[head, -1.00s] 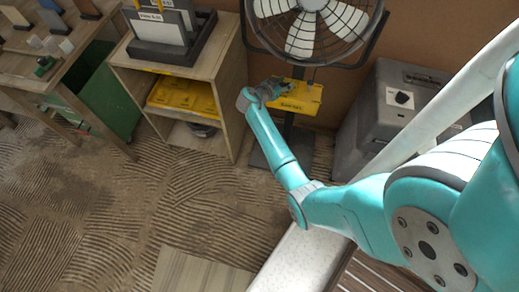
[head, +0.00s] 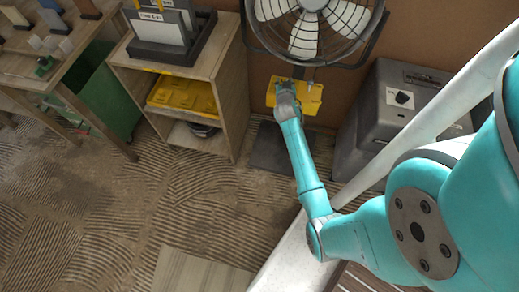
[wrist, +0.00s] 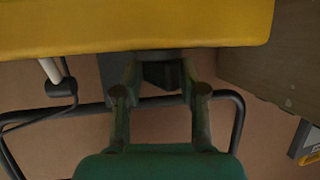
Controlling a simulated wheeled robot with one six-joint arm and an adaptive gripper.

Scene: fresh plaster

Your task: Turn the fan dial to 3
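The fan (head: 303,36) stands against the brown wall at the top of the head view. Its yellow control box (head: 312,99) hangs below the fan cage and fills the top of the wrist view (wrist: 140,22). My gripper (head: 284,84) is at the left part of the box and covers some of it. In the wrist view its two fingers (wrist: 160,66) are apart, just below the box's edge. A dark block (wrist: 161,76) shows between the fingers; I cannot tell whether it is the dial or whether they touch it. No dial marking or setting is readable.
A grey cabinet (head: 372,112) right of the fan has a black knob on a white plate (head: 403,98). An open wooden shelf (head: 232,105) with yellow items stands left. Black tubing (wrist: 238,110) shows around the fingers in the wrist view.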

